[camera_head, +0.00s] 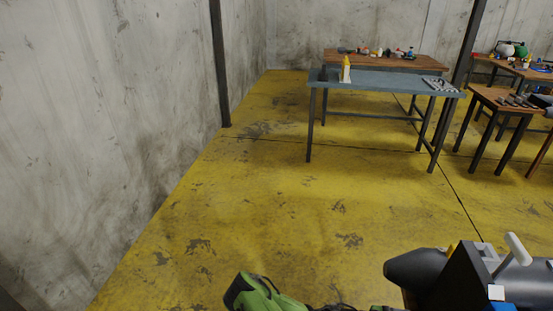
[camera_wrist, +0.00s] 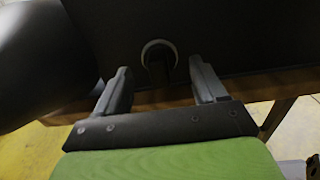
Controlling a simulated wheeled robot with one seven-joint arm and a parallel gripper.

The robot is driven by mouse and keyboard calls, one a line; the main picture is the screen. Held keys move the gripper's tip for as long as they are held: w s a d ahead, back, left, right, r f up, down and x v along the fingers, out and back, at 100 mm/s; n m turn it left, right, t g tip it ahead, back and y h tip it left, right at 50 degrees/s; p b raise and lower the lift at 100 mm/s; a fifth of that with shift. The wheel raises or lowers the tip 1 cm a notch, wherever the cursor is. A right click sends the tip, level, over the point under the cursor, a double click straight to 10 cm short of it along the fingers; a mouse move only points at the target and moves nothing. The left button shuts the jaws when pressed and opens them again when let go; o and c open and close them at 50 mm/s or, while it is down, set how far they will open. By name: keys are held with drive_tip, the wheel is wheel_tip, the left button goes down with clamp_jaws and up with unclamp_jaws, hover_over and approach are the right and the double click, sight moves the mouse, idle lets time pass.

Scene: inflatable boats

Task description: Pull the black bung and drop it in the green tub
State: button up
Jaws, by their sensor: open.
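In the wrist view, a pale ring (camera_wrist: 160,44) is set in a dark upright panel (camera_wrist: 215,32). A dark piece (camera_wrist: 158,70) that looks like the black bung sits inside the ring; its edges are hard to make out. My gripper (camera_wrist: 159,68) is open, with one finger to the left and one to the right of the ring, and nothing is gripped. Whether the fingers touch the panel I cannot tell. In the head view, the boat's dark panel (camera_head: 462,283) stands at the lower right, and the bung does not show there. I see no green tub in either view.
The boat's grey tube (camera_head: 415,268) lies beside the panel, with a white handle (camera_head: 517,248) near it. A wooden edge (camera_wrist: 275,118) runs below the panel. A blue-grey table (camera_head: 390,82) and other cluttered tables stand farther back. The yellow floor (camera_head: 230,220) is clear.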

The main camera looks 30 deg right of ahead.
drive_tip(key=shift+x, duration=1)
idle(0.6)
clamp_jaws()
drive_tip(key=v, duration=0.6)
idle(1.2)
